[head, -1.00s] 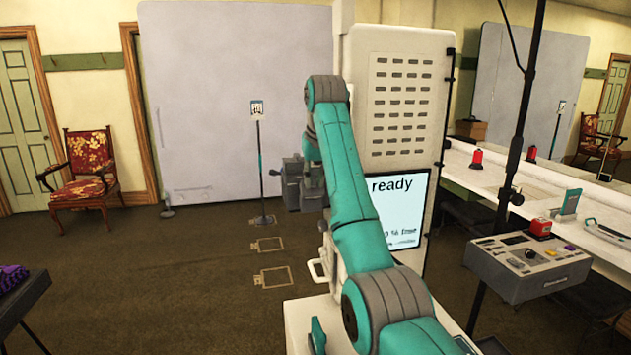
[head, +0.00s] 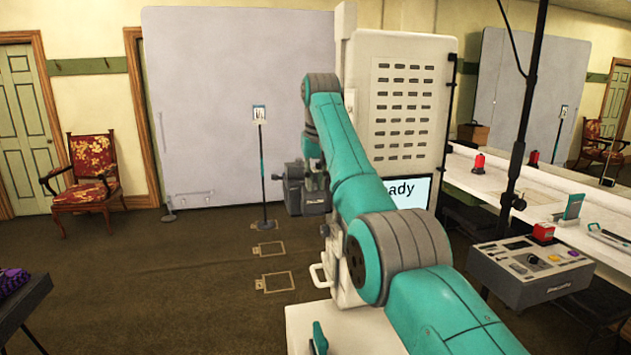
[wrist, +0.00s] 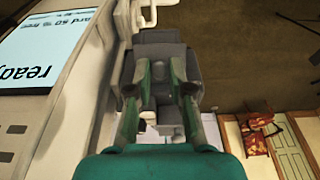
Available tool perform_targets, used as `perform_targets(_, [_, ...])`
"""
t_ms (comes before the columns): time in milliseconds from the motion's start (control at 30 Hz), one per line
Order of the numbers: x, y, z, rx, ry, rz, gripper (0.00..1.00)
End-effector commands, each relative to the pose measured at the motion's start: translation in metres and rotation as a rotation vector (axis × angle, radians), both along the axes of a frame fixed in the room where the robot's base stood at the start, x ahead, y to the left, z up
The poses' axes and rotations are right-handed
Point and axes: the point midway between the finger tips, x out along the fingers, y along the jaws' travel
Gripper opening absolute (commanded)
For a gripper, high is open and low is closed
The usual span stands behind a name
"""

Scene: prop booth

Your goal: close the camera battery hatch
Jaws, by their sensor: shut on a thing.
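The camera (head: 294,190) is a dark grey, boxy body at the left side of the tall white cabinet (head: 400,110). In the wrist view its grey blocks (wrist: 158,45) lie straight ahead of my fingers. My gripper (wrist: 161,78) has its two teal fingers on either side of a light grey part of the camera and is shut on it. I cannot tell whether that part is the battery hatch. The hatch's angle is not clear in either view. In the head view my arm hides most of the gripper and part of the camera.
A screen (head: 408,192) on the cabinet is partly behind my arm. A control box (head: 530,268) and a white counter (head: 510,190) stand at right. A thin sign stand (head: 262,165) stands at left beyond the camera. The floor at left is mostly clear.

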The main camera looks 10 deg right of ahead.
Motion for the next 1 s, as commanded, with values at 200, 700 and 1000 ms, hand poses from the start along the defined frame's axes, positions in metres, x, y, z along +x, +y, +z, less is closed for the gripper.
perform_targets(200, [0.001, 0.000, -0.001, 0.000, 0.001, 0.000, 0.00])
perform_targets(700, [0.000, 0.000, -0.001, 0.000, 0.001, 0.000, 0.45])
perform_targets(1000, [-0.003, 0.000, 0.018, 0.000, -0.001, 0.000, 0.45])
